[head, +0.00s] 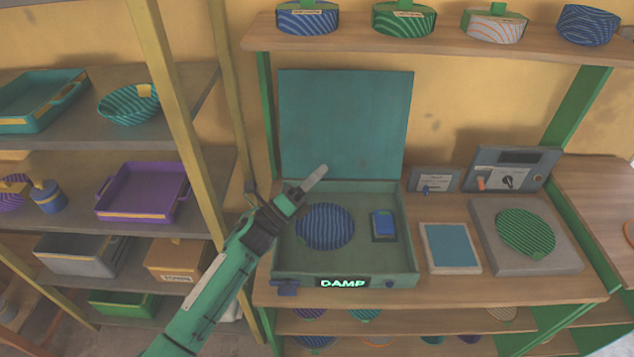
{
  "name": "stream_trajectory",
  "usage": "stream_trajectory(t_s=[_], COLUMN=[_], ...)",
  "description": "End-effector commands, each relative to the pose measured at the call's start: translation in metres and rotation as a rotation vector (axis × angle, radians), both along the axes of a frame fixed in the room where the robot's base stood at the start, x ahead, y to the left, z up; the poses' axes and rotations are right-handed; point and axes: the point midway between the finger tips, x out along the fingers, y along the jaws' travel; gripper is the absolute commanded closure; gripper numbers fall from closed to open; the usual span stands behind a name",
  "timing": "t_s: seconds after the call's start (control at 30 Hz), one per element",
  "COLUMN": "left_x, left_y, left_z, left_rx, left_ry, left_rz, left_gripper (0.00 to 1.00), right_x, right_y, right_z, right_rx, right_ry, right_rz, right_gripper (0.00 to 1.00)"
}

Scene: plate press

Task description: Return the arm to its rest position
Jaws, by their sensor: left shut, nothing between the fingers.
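My left gripper (315,179) is shut and empty. It is raised over the left side of an open green press box (345,265), in front of its upright lid (345,122). Inside the box lie a round blue striped plate (325,227) and a small blue block (383,224) in a dark recess. A lit sign on the box front (342,282) reads "DAMP". My left arm comes in from the bottom left and covers part of the box's left edge. My right gripper is not in view.
Right of the box on the bench (440,287) are a blue-topped pad (450,245), a green striped disc (525,231) on a grey slab (487,256), and control boxes (512,168). A shelf above (450,52) bears several round items. Left shelving (90,140) with trays stands close to my arm.

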Motion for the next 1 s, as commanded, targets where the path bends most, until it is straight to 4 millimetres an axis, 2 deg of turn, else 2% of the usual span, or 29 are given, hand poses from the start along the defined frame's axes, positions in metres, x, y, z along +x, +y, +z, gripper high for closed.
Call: stream_trajectory(t_s=[0.2,0.37,0.47,0.57,0.77,0.87,1.0], left_x=[-0.014,-0.015,-0.014,-0.013,-0.022,-0.035,-0.066], left_y=[0.0,0.001,0.007,0.023,0.073,0.099,0.133], left_z=[-0.012,-0.013,-0.016,-0.024,-0.059,-0.081,-0.116], left_rx=[-0.002,-0.005,-0.035,-0.105,-0.334,-0.462,-0.646], left_ry=[-0.049,-0.046,0.018,0.161,0.576,0.782,1.063], left_rz=[0.001,0.005,0.031,0.087,0.245,0.325,0.443], left_gripper=[1.0,1.0,1.0,1.0,1.0,1.0,1.0], right_x=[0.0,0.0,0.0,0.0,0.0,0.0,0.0], right_y=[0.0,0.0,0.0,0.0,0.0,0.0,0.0], right_z=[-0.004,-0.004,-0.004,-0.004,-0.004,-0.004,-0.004], right_rx=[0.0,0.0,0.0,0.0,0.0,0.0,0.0], right_ry=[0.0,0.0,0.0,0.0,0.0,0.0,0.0], right_rz=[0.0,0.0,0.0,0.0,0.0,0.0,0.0], right_gripper=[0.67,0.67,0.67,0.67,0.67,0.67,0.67])
